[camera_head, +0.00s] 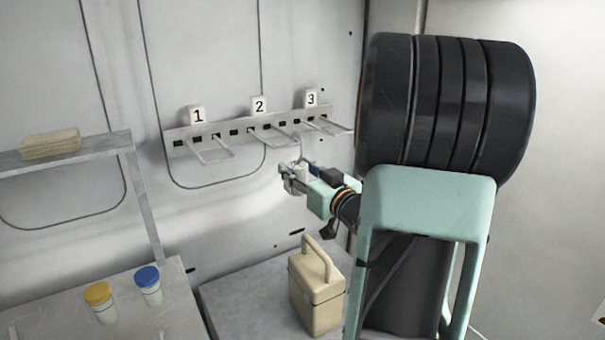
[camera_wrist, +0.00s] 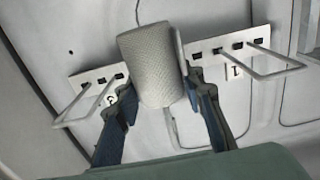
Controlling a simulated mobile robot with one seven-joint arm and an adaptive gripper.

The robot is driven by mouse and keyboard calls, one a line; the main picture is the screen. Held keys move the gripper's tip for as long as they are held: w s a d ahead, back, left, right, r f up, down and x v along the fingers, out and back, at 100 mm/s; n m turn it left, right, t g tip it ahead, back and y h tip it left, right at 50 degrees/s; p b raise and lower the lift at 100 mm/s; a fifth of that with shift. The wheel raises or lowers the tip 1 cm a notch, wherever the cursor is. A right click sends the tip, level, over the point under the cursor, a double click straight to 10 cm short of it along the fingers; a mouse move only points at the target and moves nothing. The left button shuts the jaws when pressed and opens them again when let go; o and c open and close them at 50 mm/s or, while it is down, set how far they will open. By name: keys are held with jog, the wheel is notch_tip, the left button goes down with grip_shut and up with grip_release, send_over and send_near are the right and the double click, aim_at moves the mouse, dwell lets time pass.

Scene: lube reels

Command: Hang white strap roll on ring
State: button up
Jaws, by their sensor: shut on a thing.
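The white strap roll (camera_wrist: 152,65) is a pale woven cylinder in the middle of the wrist view. My gripper (camera_wrist: 160,95) is shut on it, with a blue-and-dark finger on each side. In the head view the roll (camera_head: 301,168) is small and partly covered by my gripper (camera_head: 292,178). It is held in front of and a little below the wall rack (camera_head: 222,126). A thin pale strand rises from it toward the rack. The rack carries wire loops under labels 1, 2 and 3. In the wrist view the roll hides the rack's middle.
A beige box with a handle (camera_head: 316,290) stands on the lower surface below my gripper. A yellow-lidded jar (camera_head: 99,300) and a blue-lidded jar (camera_head: 148,285) stand at lower left. A tan stack (camera_head: 50,143) lies on the left shelf (camera_head: 100,150).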

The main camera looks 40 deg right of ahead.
jog(key=shift+w+d, duration=0.1)
jog(key=shift+w, duration=1.65)
jog(key=shift+w+f, duration=0.1)
jog(key=shift+w, duration=0.2)
jog(key=shift+f+b, duration=1.35)
jog(key=shift+b, duration=0.05)
jog(key=o, duration=1.4)
jog(key=shift+s+f, duration=0.1)
jog(key=shift+s, duration=0.1)
jog(key=s, duration=1.1)
jog(key=shift+s+a, duration=0.35)
jog(key=shift+s, duration=0.05)
